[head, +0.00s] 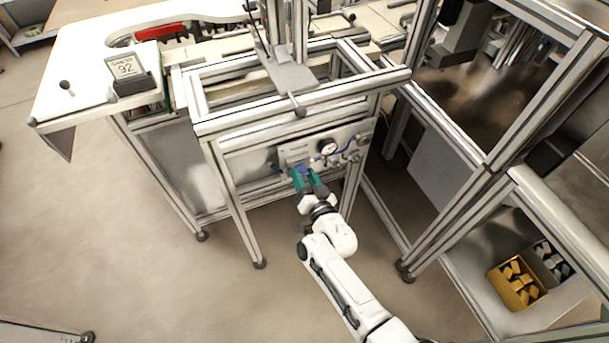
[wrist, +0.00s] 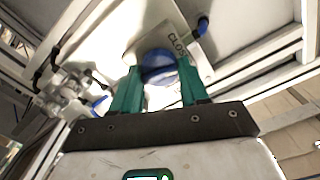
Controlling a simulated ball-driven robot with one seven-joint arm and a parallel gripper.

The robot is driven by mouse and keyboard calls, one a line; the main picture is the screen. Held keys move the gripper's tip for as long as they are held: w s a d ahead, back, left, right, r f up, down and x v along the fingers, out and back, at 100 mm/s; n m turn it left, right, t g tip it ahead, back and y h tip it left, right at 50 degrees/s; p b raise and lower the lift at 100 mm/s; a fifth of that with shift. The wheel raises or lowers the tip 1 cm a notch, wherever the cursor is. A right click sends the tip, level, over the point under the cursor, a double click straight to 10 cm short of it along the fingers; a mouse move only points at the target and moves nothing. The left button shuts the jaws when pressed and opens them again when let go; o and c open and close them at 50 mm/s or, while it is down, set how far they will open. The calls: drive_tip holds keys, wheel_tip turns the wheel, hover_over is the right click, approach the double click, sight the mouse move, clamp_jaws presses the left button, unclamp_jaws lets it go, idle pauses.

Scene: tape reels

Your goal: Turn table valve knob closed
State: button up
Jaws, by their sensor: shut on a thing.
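The blue valve knob (wrist: 158,66) sits on a pale panel under the table frame, beside a plate with lettering that begins "CLOS". My gripper (wrist: 157,78) has its two green fingers on either side of the knob and is shut on it. In the head view my gripper (head: 306,174) reaches the front of the valve panel (head: 292,152), and the knob is mostly hidden by the fingers. I cannot read the knob's angle clearly.
A pressure gauge (head: 328,148) and blue tubing with fittings are just right of the knob in the head view. Aluminium frame legs (head: 228,200) stand on both sides. A yellow bin (head: 517,283) is at the lower right. The floor at left is open.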

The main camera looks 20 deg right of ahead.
drive_tip(key=shift+f+n, duration=0.1)
drive_tip(key=shift+n, duration=1.5)
drive_tip(key=shift+s, duration=0.1)
drive_tip(key=o, duration=1)
drive_tip(key=shift+o, duration=0.2)
drive_tip(key=s+p, duration=0.3)
drive_tip(key=s, duration=0.7)
drive_tip(key=shift+s, duration=0.35)
